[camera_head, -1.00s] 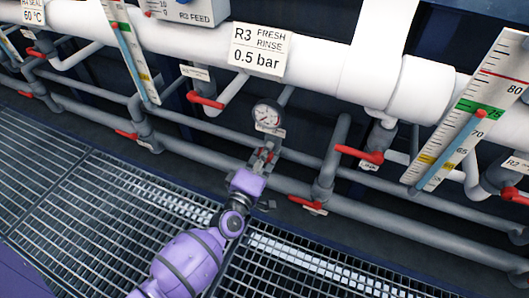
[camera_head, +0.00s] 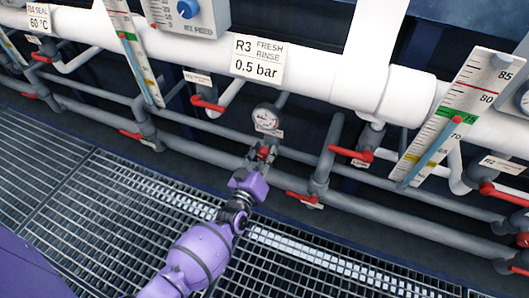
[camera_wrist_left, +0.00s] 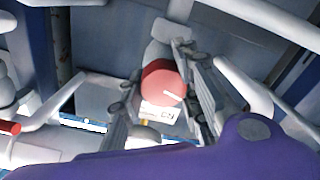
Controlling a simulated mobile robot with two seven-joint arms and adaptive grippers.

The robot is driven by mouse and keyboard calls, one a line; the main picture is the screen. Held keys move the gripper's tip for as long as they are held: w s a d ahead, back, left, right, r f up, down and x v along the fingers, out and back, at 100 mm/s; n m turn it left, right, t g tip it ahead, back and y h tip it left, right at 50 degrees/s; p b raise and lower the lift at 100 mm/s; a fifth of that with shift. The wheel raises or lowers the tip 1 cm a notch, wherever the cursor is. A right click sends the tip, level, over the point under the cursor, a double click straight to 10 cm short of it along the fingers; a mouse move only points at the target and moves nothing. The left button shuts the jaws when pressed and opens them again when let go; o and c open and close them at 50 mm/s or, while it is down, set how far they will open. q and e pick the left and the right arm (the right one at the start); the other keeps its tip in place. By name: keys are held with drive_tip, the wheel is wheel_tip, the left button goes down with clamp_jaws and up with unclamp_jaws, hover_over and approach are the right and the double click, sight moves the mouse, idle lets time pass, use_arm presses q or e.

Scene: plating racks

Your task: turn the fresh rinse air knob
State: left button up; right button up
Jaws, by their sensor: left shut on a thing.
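The fresh rinse air knob (camera_wrist_left: 164,82) is a red round knob with a white pointer line, in the middle of the left wrist view. The pointer slants toward the lower right there. My left gripper (camera_wrist_left: 158,88) has its fingers on both sides of the knob and is shut on it. In the head view the left gripper (camera_head: 262,156) is at the pipe just below a round pressure gauge (camera_head: 267,117), and hides most of the knob. The sign (camera_head: 257,59) above reads "R3 FRESH RINSE 0.5 bar". My right gripper is not in view.
Red valve levers stand close by: one at the upper left (camera_head: 208,104), one at the lower right (camera_head: 301,198) and one at the right (camera_head: 351,155). A scaled gauge board (camera_head: 460,120) stands further right. The grating floor (camera_head: 110,215) in front is clear.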

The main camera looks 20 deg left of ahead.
use_arm(q)
drive_tip(key=shift+w+d+r+m, duration=0.15)
drive_tip(key=shift+d+r+m, duration=0.2)
drive_tip(key=shift+m, duration=0.35)
drive_tip(key=o, duration=1.1)
drive_tip(key=shift+d, duration=0.1)
drive_tip(key=shift+f, duration=0.15)
drive_tip(key=shift+a+f, duration=0.1)
drive_tip(key=shift+a, duration=0.1)
drive_tip(key=shift+s+f, duration=0.1)
drive_tip(key=shift+s, duration=0.3)
drive_tip(key=s, duration=1.1)
drive_tip(key=shift+s+a, duration=0.15)
drive_tip(key=shift+a, duration=0.05)
